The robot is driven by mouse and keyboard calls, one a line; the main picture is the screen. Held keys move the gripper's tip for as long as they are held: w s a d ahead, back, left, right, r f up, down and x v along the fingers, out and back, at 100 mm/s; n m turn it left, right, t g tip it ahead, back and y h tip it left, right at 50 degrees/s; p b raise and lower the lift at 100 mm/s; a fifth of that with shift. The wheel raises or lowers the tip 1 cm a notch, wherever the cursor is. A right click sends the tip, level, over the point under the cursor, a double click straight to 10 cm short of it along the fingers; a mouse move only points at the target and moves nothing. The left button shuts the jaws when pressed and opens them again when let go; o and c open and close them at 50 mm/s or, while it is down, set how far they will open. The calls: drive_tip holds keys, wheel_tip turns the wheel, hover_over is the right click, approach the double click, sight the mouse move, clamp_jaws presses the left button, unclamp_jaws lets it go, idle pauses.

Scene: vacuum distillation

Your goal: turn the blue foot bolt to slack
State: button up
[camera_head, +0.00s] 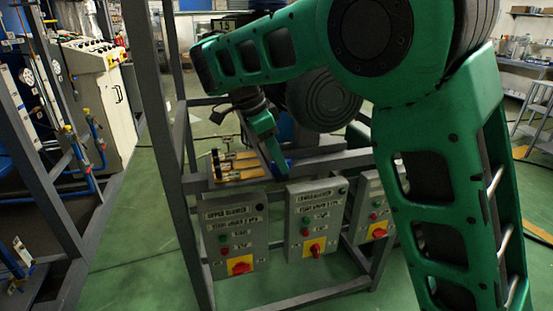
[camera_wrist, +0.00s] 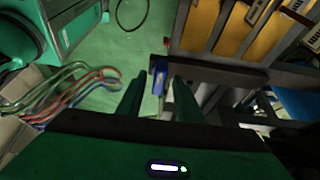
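In the wrist view, a small blue piece (camera_wrist: 159,80), which looks like the blue foot bolt, shows beyond and between my fingertips, beside a dark frame edge. Whether the fingers touch it I cannot tell. My gripper (camera_wrist: 160,86) is open, with one green finger on each side of the blue piece and a gap between them. In the head view, my gripper (camera_head: 281,168) points down near the top bar of the grey frame, and the blue bolt cannot be made out there.
The grey metal frame (camera_head: 330,161) carries control boxes with red and yellow switches (camera_head: 240,265). Brass-coloured fittings (camera_head: 236,166) lie left of my gripper. In the wrist view, coloured hoses (camera_wrist: 70,90) are at left and yellow panels (camera_wrist: 200,25) at upper right. Green floor is open around the frame.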

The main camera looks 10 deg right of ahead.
clamp_jaws()
drive_tip(key=n+t, duration=0.1)
drive_tip(key=n, duration=0.2)
drive_tip(key=n+t, duration=0.1)
drive_tip(key=n, duration=0.1)
drive_tip(key=shift+s+d+r+n+y, duration=0.15)
drive_tip(key=shift+n+y, duration=0.25)
drive_tip(key=n, duration=0.2)
drive_tip(key=n+t+y, duration=0.1)
drive_tip(key=n, duration=0.2)
drive_tip(key=shift+s+d+t+y, duration=0.1)
drive_tip(key=shift+d+t+y, duration=0.1)
drive_tip(key=shift+t+y, duration=0.1)
drive_tip(key=n+y, duration=0.1)
drive_tip(key=n, duration=0.2)
drive_tip(key=n+y, duration=0.1)
drive_tip(key=n, duration=0.2)
drive_tip(key=shift+d+n, duration=0.2)
drive_tip(key=shift+n, duration=0.1)
drive_tip(key=n+y, duration=0.1)
drive_tip(key=n, duration=0.2)
drive_tip(key=n+y, duration=0.1)
drive_tip(key=n, duration=0.2)
drive_tip(key=shift+d+y, duration=0.2)
drive_tip(key=shift+y, duration=0.1)
drive_tip(key=shift+n, duration=0.3)
